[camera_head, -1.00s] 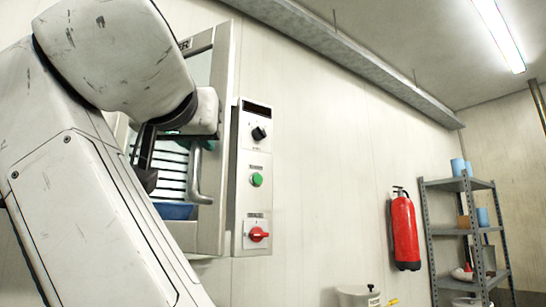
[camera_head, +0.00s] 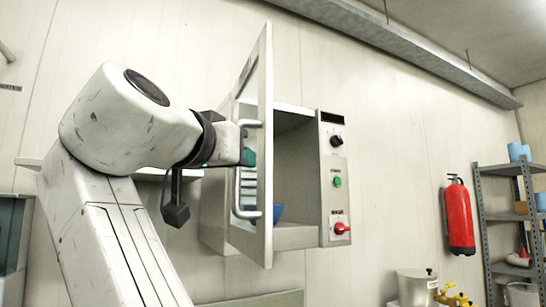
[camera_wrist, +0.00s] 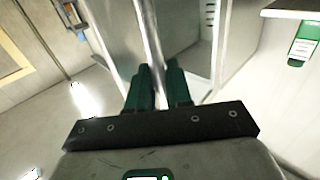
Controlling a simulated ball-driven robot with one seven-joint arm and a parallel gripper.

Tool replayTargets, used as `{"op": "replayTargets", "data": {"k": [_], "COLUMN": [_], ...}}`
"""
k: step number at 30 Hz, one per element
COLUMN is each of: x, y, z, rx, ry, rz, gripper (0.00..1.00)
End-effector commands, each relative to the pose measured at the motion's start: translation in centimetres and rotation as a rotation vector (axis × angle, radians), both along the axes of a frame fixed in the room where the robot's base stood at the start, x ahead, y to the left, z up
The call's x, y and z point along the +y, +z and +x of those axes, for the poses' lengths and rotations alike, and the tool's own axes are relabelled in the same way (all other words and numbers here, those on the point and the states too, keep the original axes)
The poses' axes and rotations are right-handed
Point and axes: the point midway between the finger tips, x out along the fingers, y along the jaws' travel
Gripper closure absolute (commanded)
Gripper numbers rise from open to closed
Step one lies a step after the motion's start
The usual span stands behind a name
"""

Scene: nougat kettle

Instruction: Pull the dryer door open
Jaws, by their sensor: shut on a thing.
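The dryer (camera_head: 325,180) is a pale metal cabinet on the wall, with a dark knob, a green button and a red switch on its right panel. Its framed glass door (camera_head: 266,150) stands swung out from the cabinet, leaving part of the interior exposed. The vertical door handle (camera_head: 238,190) is a grey bar on the door's outer face. My gripper (camera_head: 247,152) is at the upper part of this handle. In the wrist view my gripper's green fingers (camera_wrist: 156,78) are shut around the bar. The exact contact is hidden in the head view.
A blue item (camera_head: 278,212) sits inside the dryer. A red fire extinguisher (camera_head: 459,217) hangs on the wall to the right, beside a metal shelf (camera_head: 500,215). A metal container (camera_head: 414,287) stands below right. The wall between dryer and extinguisher is clear.

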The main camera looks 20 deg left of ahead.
Motion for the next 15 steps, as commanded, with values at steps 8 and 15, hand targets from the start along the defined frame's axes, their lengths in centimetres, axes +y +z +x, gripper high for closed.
{"op": "replayTargets", "data": {"k": [8,15], "x": [0.08,0.07], "y": [0.22,0.2], "z": [-0.03,-0.02], "rx": [-0.005,-0.004], "ry": [0.004,0.004], "rz": [0.002,0.002], "gripper": [1.0,0.73]}}
